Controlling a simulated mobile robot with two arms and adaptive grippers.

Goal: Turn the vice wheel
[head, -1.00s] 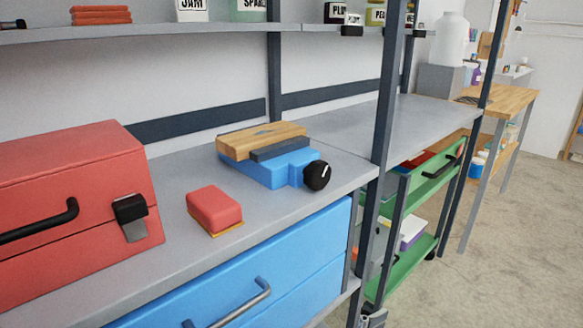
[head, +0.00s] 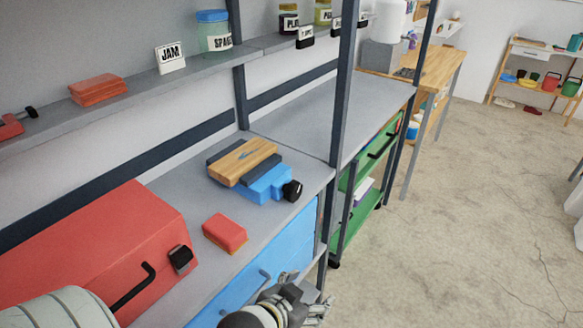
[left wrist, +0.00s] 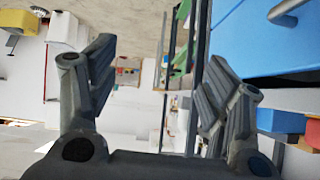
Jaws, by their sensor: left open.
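The vice (head: 264,184) is blue with dark grey jaws and stands on the grey workbench. A wooden block (head: 242,162) sits at its jaws. Its round black wheel (head: 292,190) with a light mark faces the front right. My left gripper (head: 308,302) is at the bottom of the head view, below and in front of the vice, apart from the wheel. In the left wrist view its two fingers (left wrist: 155,85) are spread with nothing between them. My right gripper is not in view.
A red toolbox (head: 110,245) and a red sponge-like block (head: 225,233) are on the bench (head: 195,205). Blue drawers (head: 285,255) with a handle are below. A dark upright post (head: 343,85) and a green cart (head: 355,205) stand right of the vice. Floor at right is open.

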